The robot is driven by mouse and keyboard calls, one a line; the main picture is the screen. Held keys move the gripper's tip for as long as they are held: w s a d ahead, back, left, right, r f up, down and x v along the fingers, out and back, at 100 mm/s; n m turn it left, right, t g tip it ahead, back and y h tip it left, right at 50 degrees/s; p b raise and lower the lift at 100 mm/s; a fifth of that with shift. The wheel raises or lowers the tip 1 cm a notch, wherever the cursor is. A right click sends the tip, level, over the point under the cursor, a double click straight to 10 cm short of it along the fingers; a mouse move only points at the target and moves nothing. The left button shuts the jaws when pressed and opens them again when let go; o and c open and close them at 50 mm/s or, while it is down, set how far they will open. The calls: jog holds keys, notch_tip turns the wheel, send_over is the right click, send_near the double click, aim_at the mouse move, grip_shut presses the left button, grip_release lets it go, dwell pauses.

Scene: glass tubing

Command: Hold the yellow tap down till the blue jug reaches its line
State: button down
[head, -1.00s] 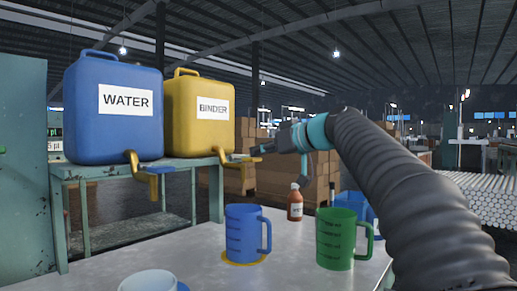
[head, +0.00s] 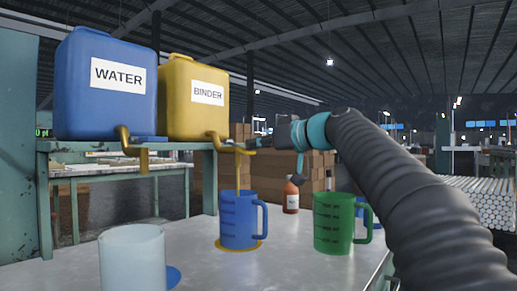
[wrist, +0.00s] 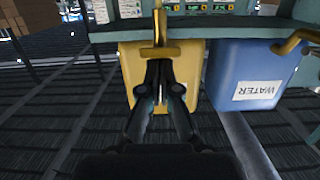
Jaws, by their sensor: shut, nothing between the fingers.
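The yellow BINDER container (head: 190,115) stands on the shelf with its yellow tap (head: 231,147) at the front; the tap shows in the wrist view (wrist: 160,50) too. A thin amber stream (head: 238,174) runs from the tap into the blue jug (head: 239,228). The jug stands upright on a yellow disc (head: 239,248), with dark marks on its side; its liquid level cannot be made out. My gripper (head: 264,146) is at the tap. In the wrist view my gripper (wrist: 160,64) is shut and empty, its tips against or very near the tap's lever; exact contact is unclear.
The blue WATER container (head: 105,105) and its tap (head: 125,140) are to the left. A pale cup (head: 133,262) is near front left by a blue disc (head: 173,276). A green jug (head: 333,225) and a brown bottle (head: 291,197) stand right of the blue jug.

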notch_tip(320, 180, up, 5)
jog(key=d+p, duration=0.1)
jog(key=p, duration=0.3)
jog(key=s+d+f+b, duration=0.2)
jog(key=s+d+b, duration=0.1)
jog(key=s+d, duration=0.3)
jog(key=shift+s+d, duration=0.15)
jog(key=shift+d, duration=1.1)
